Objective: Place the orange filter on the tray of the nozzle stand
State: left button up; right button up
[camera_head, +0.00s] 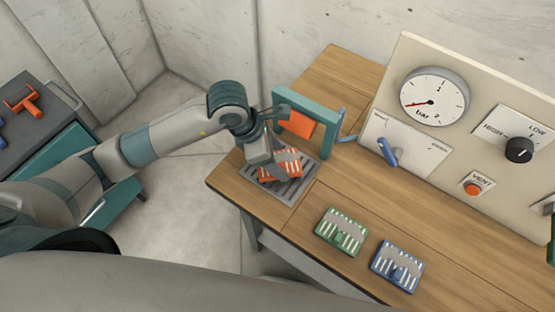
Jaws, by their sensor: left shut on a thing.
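The orange filter (292,161) is a flat orange piece with pale bars. It is in my left gripper (276,170), which is shut on it, and the fingers hide part of it. The filter is just above or on the dark slatted tray (257,184) of the nozzle stand; I cannot tell whether it touches. The nozzle stand has a teal frame (305,101) with an orange panel (296,124) behind the tray.
A green filter (340,232) and a blue filter (397,265) lie on the wooden table (455,258). A panel with a gauge (433,95), a blue lever (387,152), a black knob (518,150) and a red button (472,189) stands behind. A grey cart (40,125) is at left.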

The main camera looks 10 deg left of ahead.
pick_arm(q)
jog(key=shift+s+f+p, duration=0.1)
jog(key=shift+f+p, duration=0.3)
jog(key=shift+f, duration=0.7)
jog(key=shift+f, duration=0.15)
jog(key=o, duration=1.1)
jog(key=shift+r, duration=0.2)
